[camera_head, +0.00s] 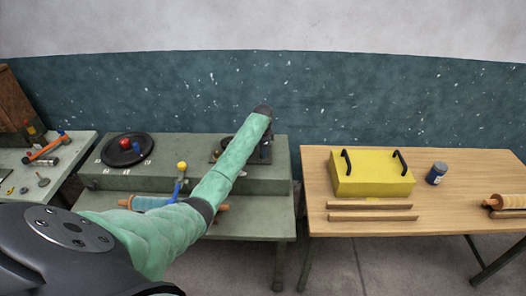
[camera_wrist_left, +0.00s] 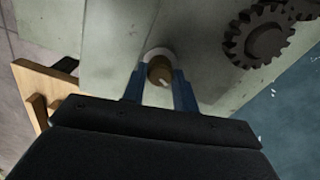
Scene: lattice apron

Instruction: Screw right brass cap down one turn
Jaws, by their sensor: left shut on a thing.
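In the left wrist view, the brass cap (camera_wrist_left: 160,70) stands on a pale round base on the grey-green surface. My left gripper (camera_wrist_left: 157,82) has its two blue fingers on either side of the cap and is shut on it. In the head view my left arm reaches across the green bench, and the gripper (camera_head: 266,152) points down at the back right of it. The arm hides the cap there. I cannot tell how far down the cap sits. My right gripper is in neither view.
A dark toothed gear (camera_wrist_left: 258,40) lies near the cap. The green bench (camera_head: 262,222) also holds a black round tray (camera_head: 108,155) and a blue roller (camera_head: 152,203). A wooden table (camera_head: 465,170) on the right carries a yellow box (camera_head: 370,180) and a blue jar (camera_head: 436,174).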

